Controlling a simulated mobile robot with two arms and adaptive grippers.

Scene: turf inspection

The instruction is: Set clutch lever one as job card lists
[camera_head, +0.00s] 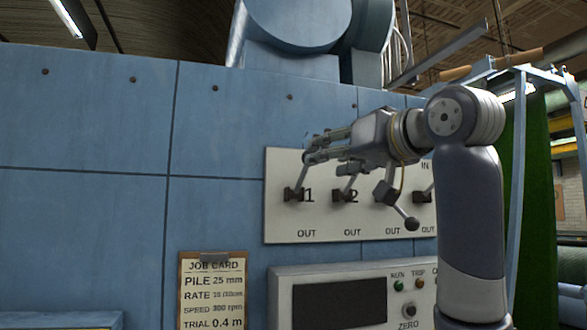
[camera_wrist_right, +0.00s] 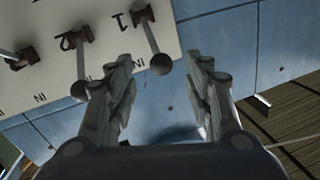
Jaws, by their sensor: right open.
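The white lever panel (camera_head: 279,222) is on the blue machine front. Clutch lever one (camera_head: 299,186) points up towards the IN side; its ball end (camera_wrist_right: 163,63) shows in the right wrist view. My right gripper (camera_head: 309,152) is open at that ball, which sits between the fingertips (camera_wrist_right: 163,70); I cannot tell whether they touch it. Lever two (camera_wrist_right: 80,62) also points to IN. Lever three (camera_head: 398,207) points down to OUT. Lever four (camera_head: 423,197) is mostly hidden by my right arm. The job card (camera_head: 211,290) shows pile, rate, speed and trial lines; its bottom is cut off.
A control box (camera_head: 278,290) with a dark display, lamps and a ZERO knob is below the panel. Green turf (camera_head: 532,170) hangs in a frame at the right. The blue machine front (camera_head: 90,220) left of the panel is clear.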

